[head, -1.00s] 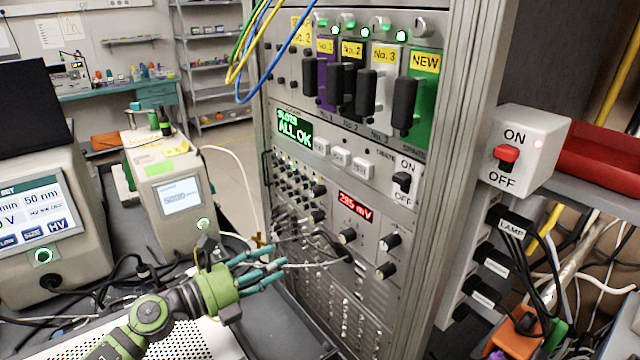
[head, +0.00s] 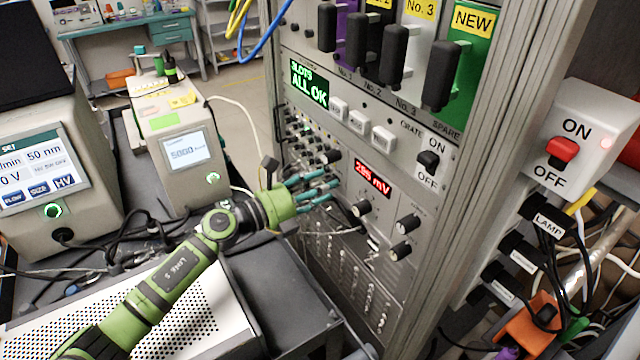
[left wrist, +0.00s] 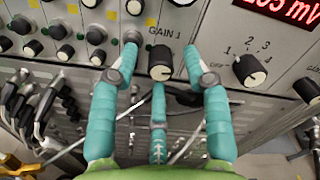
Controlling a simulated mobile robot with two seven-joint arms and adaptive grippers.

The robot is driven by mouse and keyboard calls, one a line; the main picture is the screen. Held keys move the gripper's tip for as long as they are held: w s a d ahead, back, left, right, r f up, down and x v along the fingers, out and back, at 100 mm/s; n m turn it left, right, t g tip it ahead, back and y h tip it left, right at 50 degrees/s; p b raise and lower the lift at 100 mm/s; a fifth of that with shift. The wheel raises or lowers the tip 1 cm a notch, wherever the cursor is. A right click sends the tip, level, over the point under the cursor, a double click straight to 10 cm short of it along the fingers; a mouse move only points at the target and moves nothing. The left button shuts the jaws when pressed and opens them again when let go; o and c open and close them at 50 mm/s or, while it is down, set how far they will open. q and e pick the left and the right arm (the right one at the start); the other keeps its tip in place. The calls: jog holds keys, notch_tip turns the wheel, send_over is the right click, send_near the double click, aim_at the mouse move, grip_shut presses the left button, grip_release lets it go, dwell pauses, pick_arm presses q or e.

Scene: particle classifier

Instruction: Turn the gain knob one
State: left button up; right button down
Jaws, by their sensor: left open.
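The black gain knob (left wrist: 160,66), under the label GAIN 1, shows in the middle of the left wrist view. My left gripper (head: 320,189) is open, its teal fingers reaching to the rack panel left of the red mV display. In the left wrist view two fingers flank the knob and the third points at it from below. They look apart from it; contact cannot be told. In the head view I cannot make out this knob, which seems hidden by the fingers. My right gripper is not in view.
A numbered selector knob (left wrist: 251,70) sits close on the right, below the mV display (head: 372,179). Plugged cables (left wrist: 35,105) crowd the panel at left. A lamp switch box (head: 580,140) stands right of the rack. A perforated plate (head: 195,310) lies below my arm.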

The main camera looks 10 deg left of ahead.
pick_arm(q)
jog(key=shift+s, duration=0.1)
grip_shut()
jog(key=shift+m+b, duration=0.9)
jog(key=shift+m, duration=0.2)
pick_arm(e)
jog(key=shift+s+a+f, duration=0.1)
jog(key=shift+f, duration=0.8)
pick_arm(q)
grip_release()
